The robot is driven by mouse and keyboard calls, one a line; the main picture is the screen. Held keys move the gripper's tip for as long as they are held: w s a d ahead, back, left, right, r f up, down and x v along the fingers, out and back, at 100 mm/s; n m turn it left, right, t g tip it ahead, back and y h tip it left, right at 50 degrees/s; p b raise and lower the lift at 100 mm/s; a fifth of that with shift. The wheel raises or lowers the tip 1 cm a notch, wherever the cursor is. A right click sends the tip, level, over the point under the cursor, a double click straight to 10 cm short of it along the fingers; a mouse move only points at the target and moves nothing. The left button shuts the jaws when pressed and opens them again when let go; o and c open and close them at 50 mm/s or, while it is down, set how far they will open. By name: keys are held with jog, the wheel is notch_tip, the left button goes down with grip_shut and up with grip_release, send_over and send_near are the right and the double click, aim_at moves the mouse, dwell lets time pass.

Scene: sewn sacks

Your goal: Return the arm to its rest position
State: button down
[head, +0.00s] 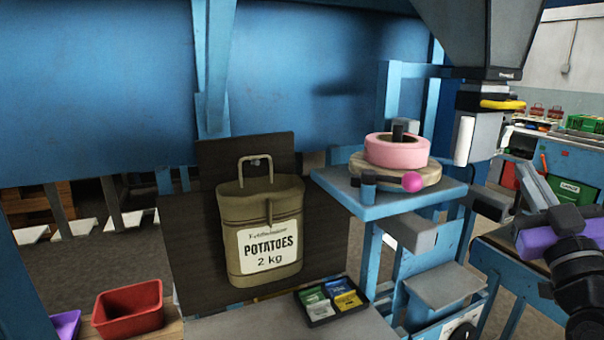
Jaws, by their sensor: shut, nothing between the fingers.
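My gripper (540,182) is at the right edge of the head view, at the end of my black arm. Its grey fingers point up and to the left, shut with nothing held. The arm's lower part runs out of the picture at the bottom right. An olive sack (230,232) labelled "POTATOES 2 kg" stands upright against a dark board at the centre left, well apart from my gripper. A metal loop shows at its top.
A blue stand (385,207) carries a pink ring (397,155) on a wooden disc. A grey machine head (480,35) hangs at the upper right. A black tray of packets (330,300) and a red bin (128,308) are in front. A blue bench is behind my gripper.

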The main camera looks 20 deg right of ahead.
jog(key=s+a+f+m+y, duration=0.1)
jog(key=s+a+f, duration=0.2)
jog(key=a+f, duration=0.35)
jog(key=s+a+f+m+g+y, duration=0.1)
jog(key=s+a+f+m, duration=0.15)
jog(key=a+f, duration=0.4)
jog(key=s+a+f+m, duration=0.1)
jog(key=s+a+f, duration=0.25)
jog(key=f, duration=0.55)
jog(key=s+a+f+n+g+y, duration=0.2)
jog(key=s+a+f+y, duration=0.2)
jog(key=s, duration=0.5)
jog(key=s+a+f+n+g+y, duration=0.3)
jog(key=s+a+f, duration=0.5)
jog(key=a, duration=0.3)
jog(key=shift+s+f+y, duration=0.35)
jog(key=shift+s+y, duration=0.45)
jog(key=shift+s, duration=0.1)
